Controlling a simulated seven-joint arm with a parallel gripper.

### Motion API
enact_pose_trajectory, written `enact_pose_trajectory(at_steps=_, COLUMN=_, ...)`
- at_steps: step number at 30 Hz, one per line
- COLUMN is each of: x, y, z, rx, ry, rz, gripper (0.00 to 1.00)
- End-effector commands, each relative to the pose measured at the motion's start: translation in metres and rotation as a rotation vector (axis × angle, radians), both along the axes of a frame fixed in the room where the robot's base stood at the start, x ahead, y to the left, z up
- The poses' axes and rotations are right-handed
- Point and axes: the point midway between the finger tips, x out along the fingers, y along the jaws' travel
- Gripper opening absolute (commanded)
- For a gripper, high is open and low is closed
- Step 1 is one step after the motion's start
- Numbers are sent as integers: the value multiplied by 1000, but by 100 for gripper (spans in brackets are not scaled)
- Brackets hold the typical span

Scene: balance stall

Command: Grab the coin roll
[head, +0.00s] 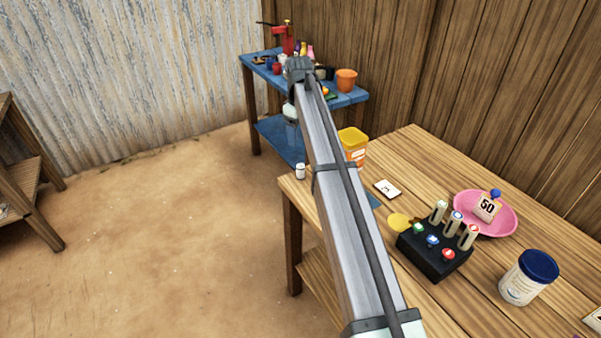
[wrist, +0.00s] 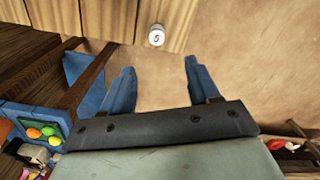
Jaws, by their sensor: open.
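In the head view my long grey arm link crosses the middle, and the fingers cannot be made out.
The wooden table (head: 555,262) also holds a black rack (head: 434,256) with several pegs and coloured buttons, a pink plate (head: 508,222), a blue-lidded jar (head: 528,277) and a yellow-orange tub (head: 354,146). A cluttered blue table (head: 345,98) stands behind. Open floor lies left.

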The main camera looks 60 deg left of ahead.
Motion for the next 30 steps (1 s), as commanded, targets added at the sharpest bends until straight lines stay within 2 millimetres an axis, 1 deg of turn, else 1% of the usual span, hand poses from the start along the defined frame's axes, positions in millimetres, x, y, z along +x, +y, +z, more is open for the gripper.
enact_pose_trajectory(at_steps=5, x=0, y=-1, z=-15, rx=-2, ry=1, rz=1, gripper=61)
enact_pose_trajectory(at_steps=12, x=0, y=-1, z=-55, rx=-1, ry=1, rz=0, gripper=61)
enact_pose_trajectory(at_steps=16, x=0, y=0, z=-74, rx=-1, ry=1, rz=0, gripper=61)
enact_pose_trajectory(at_steps=18, x=1, y=0, z=-81, rx=0, ry=0, rz=0, gripper=61)
enact_pose_trajectory(at_steps=26, x=2, y=0, z=-95, rx=0, ry=1, rz=-1, gripper=61)
enact_pose_trajectory(at_steps=30, x=5, y=1, z=-112, rx=0, ry=0, rz=-1, gripper=61)
